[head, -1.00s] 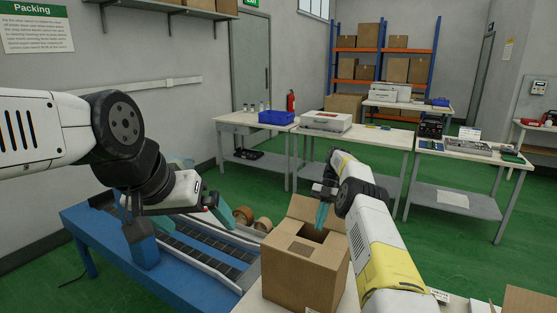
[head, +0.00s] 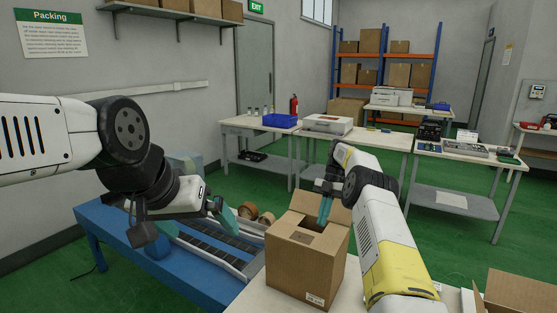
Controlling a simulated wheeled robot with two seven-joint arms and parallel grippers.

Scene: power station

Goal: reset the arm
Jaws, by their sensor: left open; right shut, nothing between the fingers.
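My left arm comes in from the left, and its gripper (head: 192,226) is open over the blue conveyor machine (head: 120,243), with nothing seen between its fingers. My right arm reaches in from the lower right. Its gripper (head: 324,209) points down with its teal fingers shut and empty, at the open top of a cardboard box (head: 305,268). The box stands on a pale table (head: 250,300) with its back flap raised. Whether the fingertips are inside the box opening or just above it, I cannot tell.
Rolls of brown tape (head: 248,212) lie at the machine's far end. Another cardboard box (head: 520,292) is at the lower right. Worktables with a blue bin (head: 280,121) and a white device (head: 327,123) stand further back, with green floor between.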

